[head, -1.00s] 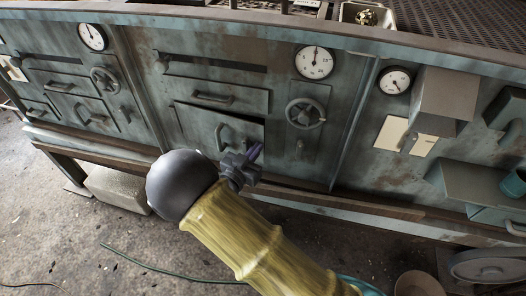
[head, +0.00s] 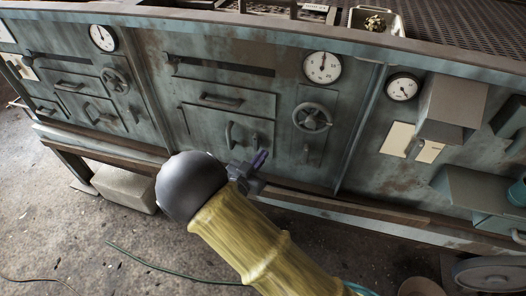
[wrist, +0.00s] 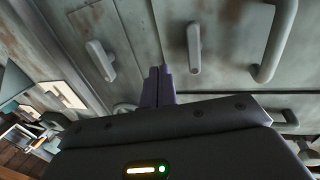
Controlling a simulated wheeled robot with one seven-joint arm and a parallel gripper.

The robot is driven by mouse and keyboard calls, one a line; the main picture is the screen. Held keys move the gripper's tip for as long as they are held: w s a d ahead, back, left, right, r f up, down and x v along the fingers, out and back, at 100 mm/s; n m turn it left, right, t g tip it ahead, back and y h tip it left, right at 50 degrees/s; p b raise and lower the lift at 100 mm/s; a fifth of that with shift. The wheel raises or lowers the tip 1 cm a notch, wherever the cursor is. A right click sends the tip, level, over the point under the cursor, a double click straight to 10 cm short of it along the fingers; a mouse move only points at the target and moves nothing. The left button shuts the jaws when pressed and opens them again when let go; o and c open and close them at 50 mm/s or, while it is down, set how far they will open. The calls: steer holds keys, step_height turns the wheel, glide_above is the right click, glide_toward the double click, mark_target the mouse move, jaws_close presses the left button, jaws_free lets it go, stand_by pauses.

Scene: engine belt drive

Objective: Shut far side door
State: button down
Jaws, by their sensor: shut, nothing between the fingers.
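The door (head: 203,122) is the lower panel in the middle section of the teal cabinet, with a curved vertical bar handle (head: 229,134). It looks flush with the cabinet front, with no dark gap along its top edge. My gripper (head: 262,157) is in front of the door's lower right part, its purple fingers together and empty. In the wrist view the shut fingers (wrist: 158,86) point at the cabinet face, with the curved handle (wrist: 279,42) to the right. I cannot tell whether the fingertips touch the door. My arm hides the door's bottom edge.
A drawer (head: 222,98) is above the door. A handwheel (head: 312,118) and gauge (head: 322,67) are to its right. Further right a grey box (head: 452,101) juts out. A stone block (head: 124,188) lies under the cabinet's left. The concrete floor at lower left is mostly open.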

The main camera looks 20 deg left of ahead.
steer(key=s, duration=1)
steer(key=shift+s+d, duration=0.15)
steer(key=shift+s, duration=0.25)
steer(key=shift+s, duration=0.15)
